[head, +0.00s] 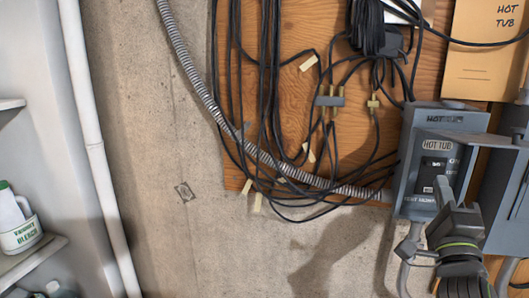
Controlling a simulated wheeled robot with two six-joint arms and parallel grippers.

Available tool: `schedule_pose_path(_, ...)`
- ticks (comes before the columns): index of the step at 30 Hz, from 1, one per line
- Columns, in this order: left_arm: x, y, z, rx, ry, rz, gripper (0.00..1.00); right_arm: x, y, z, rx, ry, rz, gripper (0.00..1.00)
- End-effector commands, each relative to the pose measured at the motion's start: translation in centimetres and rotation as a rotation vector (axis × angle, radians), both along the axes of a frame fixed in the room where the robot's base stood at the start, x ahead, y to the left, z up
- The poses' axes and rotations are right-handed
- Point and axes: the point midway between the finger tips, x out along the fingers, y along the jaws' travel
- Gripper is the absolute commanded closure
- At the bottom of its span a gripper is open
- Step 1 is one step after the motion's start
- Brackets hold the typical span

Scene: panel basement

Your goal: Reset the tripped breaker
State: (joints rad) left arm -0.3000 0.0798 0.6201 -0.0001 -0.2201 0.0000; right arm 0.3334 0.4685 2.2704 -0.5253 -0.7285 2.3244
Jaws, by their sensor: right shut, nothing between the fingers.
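A grey breaker box (403,180) labelled HOT TUB is mounted at the right of the head view. Its cover stands open toward the right. Inside it a dark breaker (434,163) shows under a HOT TUB label, with small markings too fine to read. My right gripper (442,184) is shut and empty. It comes up from below, in front of the lower part of the breaker, and hides part of it. I cannot tell whether its tips touch the breaker, or which way the breaker's switch is set. My left gripper is not in view.
Black cables (270,90) hang looped on a wooden board (320,75) left of the box. A flexible metal conduit (210,100) runs to the box. A HOT TUB envelope (485,60) is above. Shelves with a bleach bottle (20,233) stand at far left.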

Motion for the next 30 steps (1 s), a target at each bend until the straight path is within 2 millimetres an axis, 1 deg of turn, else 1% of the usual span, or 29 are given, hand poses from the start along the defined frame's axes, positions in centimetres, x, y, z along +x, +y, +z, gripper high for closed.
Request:
schedule_pose_path(9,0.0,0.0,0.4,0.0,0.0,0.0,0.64,-2.5,0.6,0.0,0.002,0.0,0.001,1.0)
schedule_pose_path(15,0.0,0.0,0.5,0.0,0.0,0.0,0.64,-3.8,0.9,0.0,0.0,0.0,0.0,1.0)
schedule_pose_path(26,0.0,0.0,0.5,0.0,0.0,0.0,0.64,-4.0,1.0,0.0,-0.001,0.001,0.0,1.0)
schedule_pose_path(28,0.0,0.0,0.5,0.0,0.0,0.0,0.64,-4.0,0.9,-0.5,-0.008,0.018,-0.011,1.0)
schedule_pose_path(30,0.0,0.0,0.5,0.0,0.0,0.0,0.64,-4.0,0.6,-1.8,-0.03,0.066,-0.038,1.0)
